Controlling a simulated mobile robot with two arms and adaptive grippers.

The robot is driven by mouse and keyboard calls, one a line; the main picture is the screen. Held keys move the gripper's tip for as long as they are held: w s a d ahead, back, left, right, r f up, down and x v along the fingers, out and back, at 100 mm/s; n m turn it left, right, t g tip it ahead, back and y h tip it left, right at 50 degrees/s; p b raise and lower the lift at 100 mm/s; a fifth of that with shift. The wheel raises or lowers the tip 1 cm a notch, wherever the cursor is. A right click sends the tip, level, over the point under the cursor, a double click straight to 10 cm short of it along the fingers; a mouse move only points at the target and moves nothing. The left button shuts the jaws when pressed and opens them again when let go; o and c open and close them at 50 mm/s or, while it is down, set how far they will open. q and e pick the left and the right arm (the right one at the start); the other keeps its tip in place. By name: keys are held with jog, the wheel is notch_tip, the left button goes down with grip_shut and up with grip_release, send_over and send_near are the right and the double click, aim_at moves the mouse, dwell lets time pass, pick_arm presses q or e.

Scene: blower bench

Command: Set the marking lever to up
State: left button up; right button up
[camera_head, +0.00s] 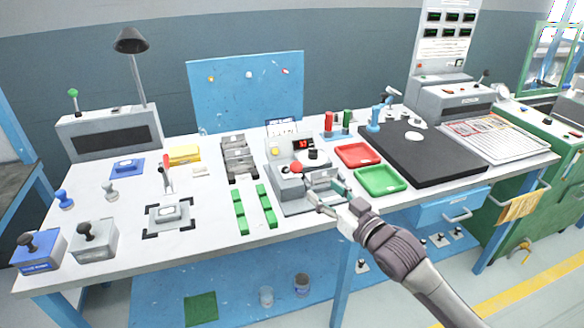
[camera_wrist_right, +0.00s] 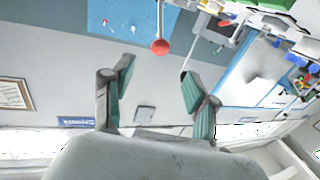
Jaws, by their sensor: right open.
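A lever with a red knob (camera_head: 166,160) stands roughly upright at the left middle of the bench, behind a grey part framed by black corner marks. I take it for the marking lever, but no readable label confirms this. A red ball on a thin rod (camera_wrist_right: 160,47) shows in the right wrist view, beyond and between the fingertips, apart from them. My right gripper (camera_head: 323,193) is open and empty over the front of the grey display unit (camera_head: 282,204), well right of the lever. It also shows in the right wrist view (camera_wrist_right: 156,85). My left gripper is not in view.
The display unit has a red button (camera_head: 296,168). Green blocks (camera_head: 240,218) lie left of it, and red (camera_head: 358,155) and green (camera_head: 382,181) trays right. Another lever with a green knob (camera_head: 73,94) stands at the back left.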

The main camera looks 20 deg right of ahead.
aim_at(300, 171)
jog(key=x, duration=1.2)
jog(key=shift+f, duration=0.1)
grip_shut()
